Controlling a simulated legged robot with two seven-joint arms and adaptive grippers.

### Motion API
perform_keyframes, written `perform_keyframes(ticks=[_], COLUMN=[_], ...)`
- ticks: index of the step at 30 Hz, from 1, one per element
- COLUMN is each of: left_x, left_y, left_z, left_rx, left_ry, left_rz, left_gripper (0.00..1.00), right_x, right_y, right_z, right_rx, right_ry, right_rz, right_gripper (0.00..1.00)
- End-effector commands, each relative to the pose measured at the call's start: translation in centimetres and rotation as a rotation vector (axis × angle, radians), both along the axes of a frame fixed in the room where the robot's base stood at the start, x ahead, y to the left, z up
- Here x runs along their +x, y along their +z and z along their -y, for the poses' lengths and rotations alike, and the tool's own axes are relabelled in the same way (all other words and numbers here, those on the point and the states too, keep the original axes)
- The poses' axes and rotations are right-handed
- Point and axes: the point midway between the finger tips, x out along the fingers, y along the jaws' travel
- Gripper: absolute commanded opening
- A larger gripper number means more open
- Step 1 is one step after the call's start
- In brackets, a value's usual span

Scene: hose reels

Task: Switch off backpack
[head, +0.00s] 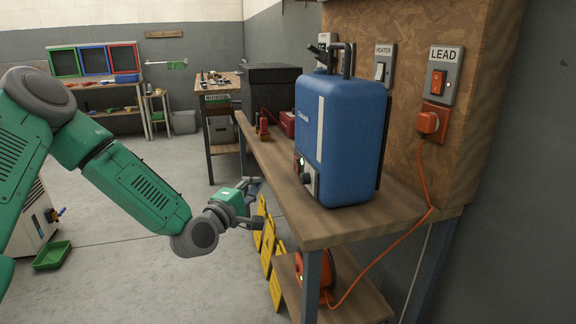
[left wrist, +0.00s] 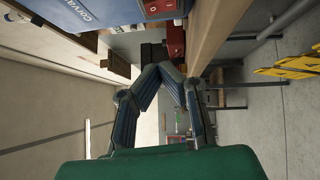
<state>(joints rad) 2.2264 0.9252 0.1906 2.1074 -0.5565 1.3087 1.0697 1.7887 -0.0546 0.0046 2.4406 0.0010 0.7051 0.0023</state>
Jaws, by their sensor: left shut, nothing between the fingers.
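The blue backpack unit (head: 338,135) stands upright on the wooden bench, with a black carry handle on top. On its lower front face are a small red switch (head: 299,165) and a dark round knob (head: 307,179). In the left wrist view, the blue backpack (left wrist: 85,10) lies at the top left, with its red switch (left wrist: 160,6) marked I and O at the top edge. My left gripper (head: 256,205) is left of the bench edge, apart from the backpack. Its fingers (left wrist: 160,78) are shut and empty. My right gripper is not in view.
The bench (head: 320,222) edge lies between my left gripper and the backpack. Wall switches labelled HEATER (head: 382,68) and LEAD (head: 440,75) are behind; an orange cord (head: 424,180) hangs from a plug. Yellow folded signs (head: 268,245) stand below the gripper.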

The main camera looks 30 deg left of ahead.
Motion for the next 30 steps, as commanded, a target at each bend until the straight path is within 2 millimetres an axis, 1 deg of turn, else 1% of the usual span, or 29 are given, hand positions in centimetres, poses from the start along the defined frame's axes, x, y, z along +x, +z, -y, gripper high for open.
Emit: perform_keyframes(ticks=[5,12,14,15,18,21,25,30], left_x=[2.9,8.1,9.2,9.8,10.9,11.7,12.1,12.2], left_y=[0.2,0.6,0.7,0.8,1.0,1.2,1.3,1.3], left_z=[-0.2,-0.5,-0.6,-0.2,0.8,1.4,1.8,1.9], left_rx=[0.004,0.005,0.004,0.003,0.002,0.002,0.001,0.000], left_ry=[0.000,-0.001,-0.001,-0.004,-0.004,-0.002,-0.001,-0.001], left_rz=[0.002,0.001,0.001,-0.001,0.000,0.000,-0.001,-0.001], left_gripper=[0.00,0.00,0.00,0.00,0.00,0.00,0.00,0.00], right_x=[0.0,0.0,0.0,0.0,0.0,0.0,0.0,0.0], right_y=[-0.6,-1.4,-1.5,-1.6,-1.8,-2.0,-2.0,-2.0], right_z=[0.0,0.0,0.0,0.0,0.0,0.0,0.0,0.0], right_rx=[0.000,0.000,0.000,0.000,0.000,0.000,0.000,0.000], right_ry=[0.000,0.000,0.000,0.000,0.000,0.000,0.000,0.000], right_rz=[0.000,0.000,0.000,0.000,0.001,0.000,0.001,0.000], right_gripper=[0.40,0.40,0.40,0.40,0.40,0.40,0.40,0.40])
